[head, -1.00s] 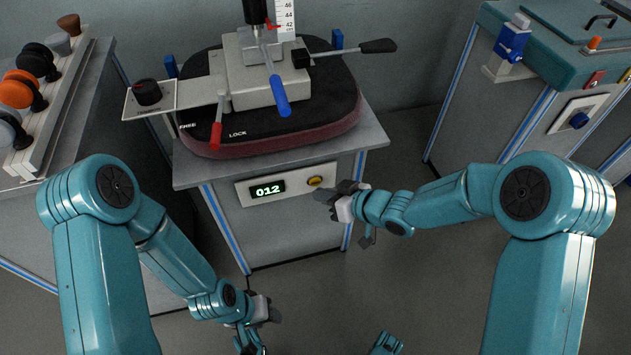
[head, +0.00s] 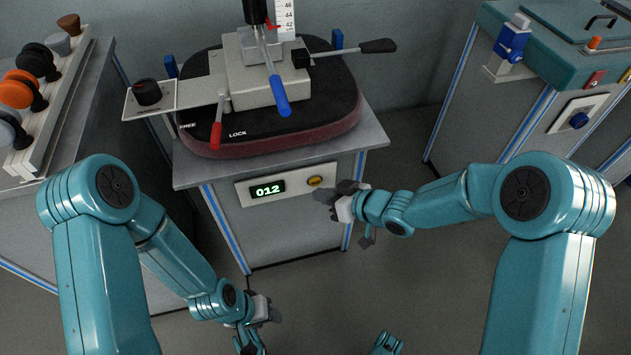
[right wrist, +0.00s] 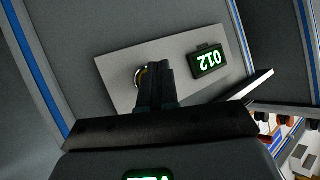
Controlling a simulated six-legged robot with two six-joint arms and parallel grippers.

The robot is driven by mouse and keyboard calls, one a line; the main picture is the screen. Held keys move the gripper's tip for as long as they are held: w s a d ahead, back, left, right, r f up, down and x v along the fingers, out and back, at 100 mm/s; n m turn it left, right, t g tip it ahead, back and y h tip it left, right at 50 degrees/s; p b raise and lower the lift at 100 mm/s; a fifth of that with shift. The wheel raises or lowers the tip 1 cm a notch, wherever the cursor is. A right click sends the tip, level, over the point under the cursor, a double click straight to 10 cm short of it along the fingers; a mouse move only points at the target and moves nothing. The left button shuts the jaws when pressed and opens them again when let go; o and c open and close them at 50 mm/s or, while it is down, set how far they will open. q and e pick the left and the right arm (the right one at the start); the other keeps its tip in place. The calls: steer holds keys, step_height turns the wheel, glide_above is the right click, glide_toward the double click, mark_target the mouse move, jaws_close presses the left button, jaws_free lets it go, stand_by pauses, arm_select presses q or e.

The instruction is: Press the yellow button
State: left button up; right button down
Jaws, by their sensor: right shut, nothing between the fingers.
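The yellow button (head: 315,181) sits on a pale panel (head: 290,197) on the front of the middle cabinet, right of a green display (head: 267,189) reading 012. My right gripper (head: 322,197) is shut and empty, its tips just below and beside the button. In the right wrist view the shut fingers (right wrist: 154,85) cover much of the button (right wrist: 139,77); only part of its rim shows. I cannot tell whether they touch it. My left gripper (head: 262,328) hangs low at the bottom, away from the panel; its jaw state is unclear.
Above the panel, the cabinet top (head: 368,140) carries a cushioned seat under a clamp with red and blue levers. A rack of weights (head: 35,90) stands at left, and a teal-topped cabinet (head: 570,60) at right. The floor before the panel is open.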

steer(key=shift+w, duration=0.15)
steer(key=shift+w+a+p, duration=0.1)
steer(key=shift+w+p, duration=0.15)
steer(key=shift+p, duration=0.05)
steer(key=shift+w+a+p, duration=0.15)
steer(key=shift+w+p, duration=0.15)
steer(key=shift+w, duration=0.05)
stand_by(0.6)
steer(key=shift+s, duration=0.1)
stand_by(0.3)
steer(key=shift+s+d, duration=0.25)
steer(key=shift+s, duration=0.35)
steer(key=shift+s, duration=0.1)
steer(key=s, duration=0.1)
steer(key=s+d+b, duration=0.1)
steer(key=s, duration=0.1)
steer(key=s+b, duration=0.1)
steer(key=shift+s+d, duration=0.3)
